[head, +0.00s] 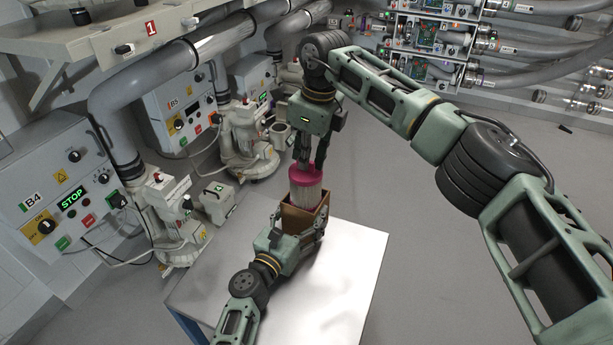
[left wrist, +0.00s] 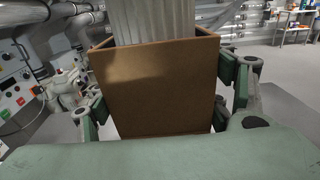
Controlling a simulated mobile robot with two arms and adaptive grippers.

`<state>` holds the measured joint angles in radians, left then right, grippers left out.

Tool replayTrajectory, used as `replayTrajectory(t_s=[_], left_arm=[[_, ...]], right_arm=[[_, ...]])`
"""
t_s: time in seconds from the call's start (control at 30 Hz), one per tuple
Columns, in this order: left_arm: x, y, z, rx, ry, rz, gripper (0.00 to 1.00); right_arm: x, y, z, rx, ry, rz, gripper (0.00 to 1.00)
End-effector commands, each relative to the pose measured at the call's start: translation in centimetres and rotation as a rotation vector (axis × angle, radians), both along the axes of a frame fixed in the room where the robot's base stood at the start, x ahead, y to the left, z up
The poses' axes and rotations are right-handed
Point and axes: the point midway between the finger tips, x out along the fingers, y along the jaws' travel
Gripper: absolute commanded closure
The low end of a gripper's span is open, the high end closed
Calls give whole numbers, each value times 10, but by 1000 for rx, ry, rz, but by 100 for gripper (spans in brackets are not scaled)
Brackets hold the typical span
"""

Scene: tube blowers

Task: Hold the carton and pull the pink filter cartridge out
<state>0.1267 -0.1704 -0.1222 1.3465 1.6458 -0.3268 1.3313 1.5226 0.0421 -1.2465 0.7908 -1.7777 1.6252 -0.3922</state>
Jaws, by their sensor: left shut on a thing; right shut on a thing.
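The filter cartridge (head: 306,188) has a pink cap and a pale pleated body. It stands upright, its upper part above the open top of the brown carton (head: 292,219) and its lower end hidden inside. My right gripper (head: 307,165) points down from above and is shut on the pink cap. My left gripper (head: 298,240) is shut on the carton, one finger on each side. In the left wrist view the carton (left wrist: 160,90) sits between the fingers, with the pleated filter body (left wrist: 155,20) rising out of it.
The carton is over a white table (head: 345,265) with bare surface to the right. Control boxes (head: 65,195) and blower machines (head: 250,140) with thick grey pipes stand at the left. A rack of electronics (head: 430,40) is at the back.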

Motion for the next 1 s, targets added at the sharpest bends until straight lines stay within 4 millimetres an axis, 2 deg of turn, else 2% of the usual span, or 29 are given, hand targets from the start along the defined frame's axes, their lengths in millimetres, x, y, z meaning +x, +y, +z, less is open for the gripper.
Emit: replayTrajectory(t_s=[0.03, 0.2, 0.4, 0.6, 0.87, 0.9, 1.0], left_arm=[[0, 0, -1, 1, 2, 0, 61], [0, 0, -2, 1, 3, 0, 61], [0, 0, -2, 1, 2, 0, 61], [0, 0, -1, 1, 2, 0, 61], [0, 0, -1, 1, 2, 0, 61], [0, 0, -1, 1, 2, 0, 25], [0, 0, -1, 1, 2, 0, 16]], right_arm=[[1, 1, 18, 2, -8, 0, 100], [1, 1, 62, 2, -5, -1, 100], [0, 1, 98, 1, -3, 0, 100], [0, 1, 112, 2, -1, 1, 100], [0, 1, 113, 1, -1, 1, 100], [0, 1, 113, 1, -1, 1, 100], [0, 1, 113, 1, -1, 1, 100]])
